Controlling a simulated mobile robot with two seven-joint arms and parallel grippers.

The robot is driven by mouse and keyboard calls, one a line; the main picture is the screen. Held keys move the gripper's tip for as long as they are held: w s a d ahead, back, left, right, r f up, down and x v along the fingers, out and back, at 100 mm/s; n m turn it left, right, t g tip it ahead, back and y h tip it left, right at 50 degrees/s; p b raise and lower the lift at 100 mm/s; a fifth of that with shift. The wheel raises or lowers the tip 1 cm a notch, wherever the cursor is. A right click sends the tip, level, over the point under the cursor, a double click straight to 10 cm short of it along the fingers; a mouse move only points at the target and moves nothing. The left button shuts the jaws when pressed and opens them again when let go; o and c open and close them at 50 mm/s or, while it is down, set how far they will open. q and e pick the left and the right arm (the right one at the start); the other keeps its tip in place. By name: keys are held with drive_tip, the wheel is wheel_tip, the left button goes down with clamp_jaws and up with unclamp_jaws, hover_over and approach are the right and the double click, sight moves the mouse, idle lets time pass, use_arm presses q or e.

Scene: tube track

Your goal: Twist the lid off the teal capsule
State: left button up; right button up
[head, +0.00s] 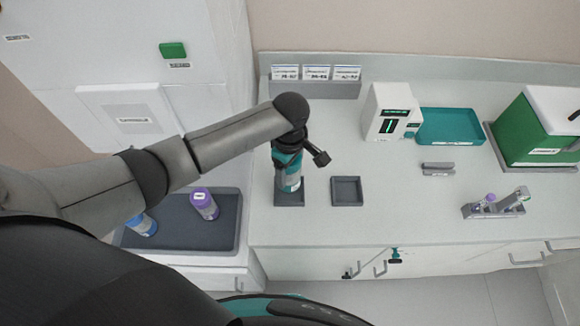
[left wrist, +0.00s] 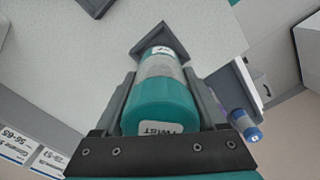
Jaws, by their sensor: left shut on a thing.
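The teal capsule (head: 291,183) stands upright in a dark square holder (head: 287,202) on the counter. In the left wrist view its teal lid (left wrist: 160,103) faces the camera, with a label reading TWIST, and the clear body (left wrist: 160,65) extends down to the holder (left wrist: 146,42). My left gripper (head: 288,160) comes down from above and is shut on the lid, with one finger along each side of it. The lid is still seated on the body. My arm and gripper partly hide the capsule's top in the head view. My right gripper is not seen.
An empty square holder (head: 347,191) lies just right of the capsule. A dark tray (head: 177,236) at left holds a purple-lidded capsule (head: 204,203) and a blue-lidded one (head: 141,225). A white device (head: 387,112), teal tray (head: 452,126) and green box (head: 535,130) stand further right.

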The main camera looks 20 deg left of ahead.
use_arm(q)
drive_tip(key=m, duration=0.5)
drive_tip(key=shift+a+r+m, duration=0.1)
drive_tip(key=shift+m, duration=0.3)
drive_tip(key=m+b, duration=0.2)
drive_tip(key=b, duration=0.1)
drive_tip(key=m+b, duration=0.6)
drive_tip(key=shift+f, duration=0.25)
drive_tip(key=shift+s+f, duration=0.15)
drive_tip(key=shift+f, duration=0.75)
drive_tip(key=shift+p, duration=0.4)
drive_tip(key=shift+f, duration=0.3)
